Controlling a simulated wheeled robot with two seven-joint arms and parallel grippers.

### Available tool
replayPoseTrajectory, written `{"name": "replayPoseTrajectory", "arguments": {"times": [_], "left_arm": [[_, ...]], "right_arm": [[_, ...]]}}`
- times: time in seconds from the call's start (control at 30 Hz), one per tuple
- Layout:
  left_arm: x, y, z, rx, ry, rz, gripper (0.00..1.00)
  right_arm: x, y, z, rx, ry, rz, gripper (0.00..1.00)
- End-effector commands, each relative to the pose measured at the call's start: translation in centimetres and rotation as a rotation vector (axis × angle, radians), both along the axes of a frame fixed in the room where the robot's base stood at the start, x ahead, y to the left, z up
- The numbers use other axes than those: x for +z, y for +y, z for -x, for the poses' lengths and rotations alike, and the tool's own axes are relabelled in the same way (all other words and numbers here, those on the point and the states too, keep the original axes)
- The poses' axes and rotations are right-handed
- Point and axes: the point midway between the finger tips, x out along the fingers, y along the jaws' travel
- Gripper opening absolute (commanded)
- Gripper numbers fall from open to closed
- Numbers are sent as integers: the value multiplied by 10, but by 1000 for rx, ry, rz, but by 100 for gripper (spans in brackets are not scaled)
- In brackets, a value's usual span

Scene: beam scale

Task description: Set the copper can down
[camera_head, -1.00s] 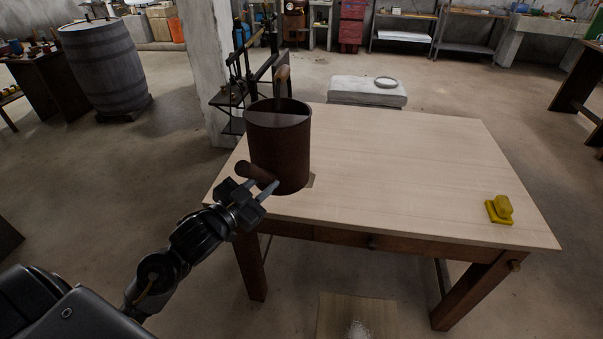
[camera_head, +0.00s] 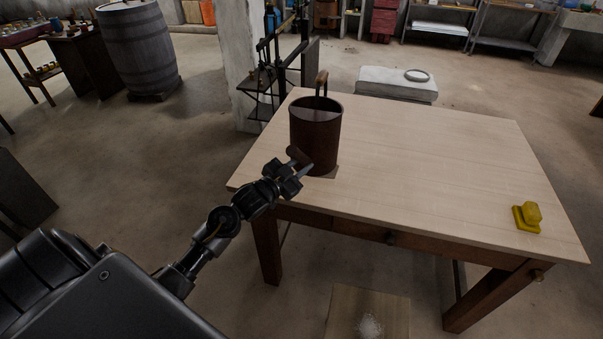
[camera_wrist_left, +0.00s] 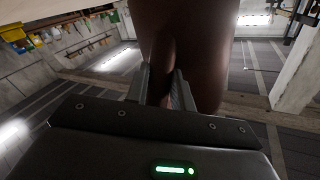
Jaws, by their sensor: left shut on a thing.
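The copper can (camera_head: 315,140) is a dark brown, open-topped cylinder with an upright handle over its far rim and a side handle facing me. It stands upright at the near left part of the wooden table (camera_head: 430,160). Its base is at or very near the tabletop; I cannot tell whether it touches. My left gripper (camera_head: 298,168) is shut on the side handle, beside the can and near the table's edge. In the left wrist view both fingers (camera_wrist_left: 162,85) pinch the handle, and the can's brown wall (camera_wrist_left: 210,50) rises behind it. My right gripper is not in view.
A yellow object (camera_head: 527,216) sits at the table's right end. The middle of the table is clear. A concrete pillar (camera_head: 244,60) and a dark metal stand (camera_head: 270,80) are behind the left edge. A board with white grains (camera_head: 368,318) lies on the floor in front.

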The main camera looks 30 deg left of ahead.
Motion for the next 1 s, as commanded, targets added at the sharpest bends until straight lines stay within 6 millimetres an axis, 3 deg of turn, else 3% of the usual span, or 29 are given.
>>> {"name": "replayPoseTrajectory", "arguments": {"times": [0.33, 0.6, 0.63, 0.77, 1.0], "left_arm": [[-29, 2, -5, 2, -8, 1, 0], [-32, 2, -5, 2, -10, 0, 0], [-37, 1, -5, 0, 1, 1, 28], [-37, 1, -5, 0, 1, 1, 45], [-36, 2, -4, 0, 1, 0, 46]], "right_arm": [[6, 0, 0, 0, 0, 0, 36], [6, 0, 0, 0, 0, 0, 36], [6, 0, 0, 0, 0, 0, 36], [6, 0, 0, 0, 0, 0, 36], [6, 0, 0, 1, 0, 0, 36]]}}
